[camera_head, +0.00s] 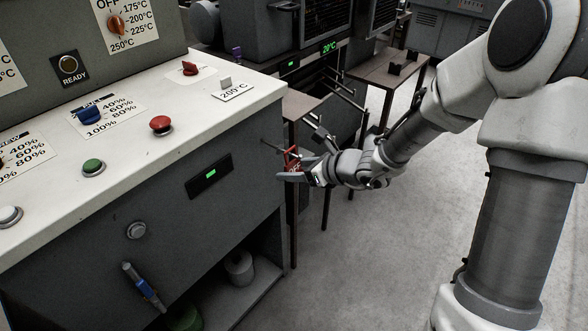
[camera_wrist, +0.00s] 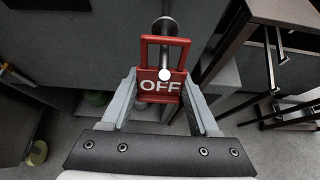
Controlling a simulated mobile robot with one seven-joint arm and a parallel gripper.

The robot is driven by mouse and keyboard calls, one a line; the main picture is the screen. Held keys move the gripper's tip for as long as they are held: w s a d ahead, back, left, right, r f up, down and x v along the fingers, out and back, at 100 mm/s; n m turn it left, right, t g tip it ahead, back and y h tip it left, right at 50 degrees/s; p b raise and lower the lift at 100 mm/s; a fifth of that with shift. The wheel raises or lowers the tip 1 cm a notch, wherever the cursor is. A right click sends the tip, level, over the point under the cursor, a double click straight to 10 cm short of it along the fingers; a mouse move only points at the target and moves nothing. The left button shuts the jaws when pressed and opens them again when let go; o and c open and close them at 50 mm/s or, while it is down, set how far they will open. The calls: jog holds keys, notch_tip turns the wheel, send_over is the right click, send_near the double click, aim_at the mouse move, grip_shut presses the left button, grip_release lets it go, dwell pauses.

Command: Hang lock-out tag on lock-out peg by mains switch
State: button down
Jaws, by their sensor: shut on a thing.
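The lock-out tag (camera_wrist: 159,86) is a red plate marked OFF with an open rectangular loop on top. My gripper (camera_wrist: 159,95) is shut on its plate, one finger on each side. The lock-out peg (camera_wrist: 165,58) is a metal rod with a round base on the grey cabinet wall and a pale round tip. It appears to run through the loop, its tip in front of the plate. In the head view the tag (camera_head: 292,159) is small at my gripper (camera_head: 297,175), beside the console's right side. I cannot tell for sure which control is the mains switch.
The console (camera_head: 190,135) carries a red knob (camera_head: 190,68), a red button (camera_head: 161,124) and other controls. A brown table (camera_head: 300,104) with rods above it stands close behind my gripper. Open floor (camera_head: 370,250) lies to the right of the console.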

jog(key=shift+c, duration=0.3)
grip_release()
jog(key=p+v, duration=0.6)
jog(key=v, duration=1)
jog(key=s+a+r+n+g+h+p, duration=0.1)
jog(key=s+a+r+n+g, duration=0.1)
jog(key=s+r+n, duration=0.45)
jog(key=s+a+r+n+g+h, duration=0.2)
jog(key=s+a+n, duration=0.1)
jog(key=n, duration=0.6)
jog(key=s+d+r+n+t+h, duration=0.3)
jog(key=s+d+r+n+h, duration=0.3)
jog(key=s+d+n, duration=0.3)
notch_tip(320, 180, up, 18)
jog(key=w+n+p, duration=0.1)
jog(key=p, duration=1.6)
jog(key=shift+d+g, duration=0.25)
jog(key=shift+g, duration=0.05)
